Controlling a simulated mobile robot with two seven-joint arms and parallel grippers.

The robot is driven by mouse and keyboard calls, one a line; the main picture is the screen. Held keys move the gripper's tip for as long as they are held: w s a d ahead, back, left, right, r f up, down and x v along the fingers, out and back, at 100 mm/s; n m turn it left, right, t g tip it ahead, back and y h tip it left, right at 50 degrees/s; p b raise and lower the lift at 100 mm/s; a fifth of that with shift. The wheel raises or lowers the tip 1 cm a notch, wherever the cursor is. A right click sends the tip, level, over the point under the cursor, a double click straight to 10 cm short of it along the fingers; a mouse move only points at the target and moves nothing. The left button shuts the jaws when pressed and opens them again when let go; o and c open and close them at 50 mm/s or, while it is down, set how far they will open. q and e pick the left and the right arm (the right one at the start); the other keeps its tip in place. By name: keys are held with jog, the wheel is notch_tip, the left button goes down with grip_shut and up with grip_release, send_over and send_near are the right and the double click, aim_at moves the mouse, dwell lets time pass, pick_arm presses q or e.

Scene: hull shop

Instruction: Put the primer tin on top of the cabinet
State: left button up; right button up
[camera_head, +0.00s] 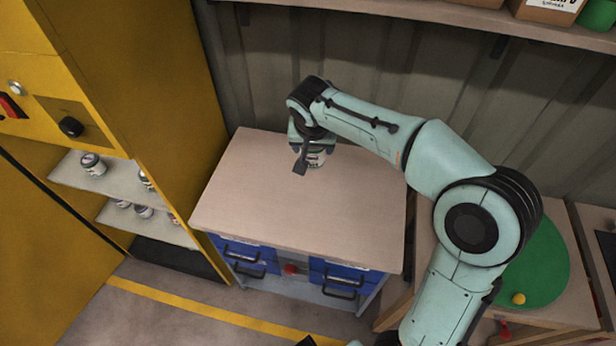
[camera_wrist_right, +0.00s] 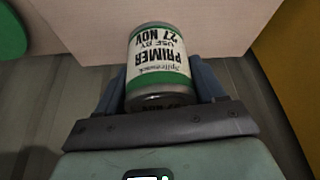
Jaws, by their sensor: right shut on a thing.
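The primer tin (camera_wrist_right: 160,62) has a white label reading PRIMER and green bands. My right gripper (camera_wrist_right: 160,92) is shut on it, with one finger on each side. In the head view the tin (camera_head: 316,158) shows below my right gripper (camera_head: 308,150), partly hidden by it. It is over the back part of the wooden top of the low cabinet (camera_head: 290,205) with blue drawers. I cannot tell whether the tin touches the top.
A tall yellow cabinet (camera_head: 160,90) stands open at the left, with several small tins on its shelves. A shelf (camera_head: 420,12) with boxes runs along the back wall. A round green mat (camera_head: 535,265) lies at the right. The low cabinet's top is otherwise clear.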

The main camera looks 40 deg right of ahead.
notch_tip(320, 180, down, 20)
jog(key=b, duration=0.2)
jog(key=shift+r+b, duration=0.1)
jog(key=shift+b, duration=0.25)
jog(key=shift+a, duration=0.1)
jog(key=o, duration=1.3)
jog(key=shift+f, duration=0.2)
jog(key=shift+s+a+r, duration=0.1)
jog(key=shift+r, duration=0.45)
jog(key=p+v, duration=0.1)
jog(key=v, duration=1)
jog(key=shift+s+r, duration=0.1)
jog(key=shift+s, duration=0.1)
